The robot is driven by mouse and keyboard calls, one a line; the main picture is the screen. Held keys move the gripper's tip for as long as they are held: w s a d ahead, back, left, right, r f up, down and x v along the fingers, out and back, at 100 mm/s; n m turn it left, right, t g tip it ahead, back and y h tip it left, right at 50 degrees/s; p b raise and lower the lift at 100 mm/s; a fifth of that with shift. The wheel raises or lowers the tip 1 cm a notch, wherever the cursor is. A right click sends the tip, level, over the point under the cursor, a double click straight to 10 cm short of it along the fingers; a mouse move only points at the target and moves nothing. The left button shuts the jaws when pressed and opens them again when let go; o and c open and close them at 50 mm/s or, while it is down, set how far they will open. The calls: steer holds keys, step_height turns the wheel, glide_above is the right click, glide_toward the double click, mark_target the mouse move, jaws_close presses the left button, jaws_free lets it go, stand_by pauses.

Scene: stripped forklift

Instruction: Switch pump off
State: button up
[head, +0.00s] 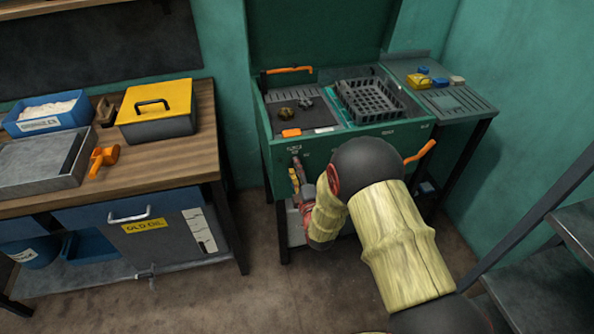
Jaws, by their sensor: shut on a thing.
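A green parts washer (345,148) with its lid raised stands against the back wall. My gripper (297,165) is at the left part of its front panel, just under a small label. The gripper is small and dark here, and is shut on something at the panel. That something lies where a pump switch could be, but the fingers hide it and I cannot make out its position. My arm comes in from the lower right and covers the middle of the washer's front.
An orange lever (421,152) sticks out at the washer's front right. A black basket (369,100) is in the basin. The wooden bench (150,157) at left holds a yellow toolbox (157,108) and a blue bin (47,115). Bare floor lies in front.

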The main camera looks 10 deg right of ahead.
steer(key=shift+n, duration=0.4)
steer(key=o, duration=1.2)
steer(key=shift+c, duration=0.2)
steer(key=s, duration=1.2)
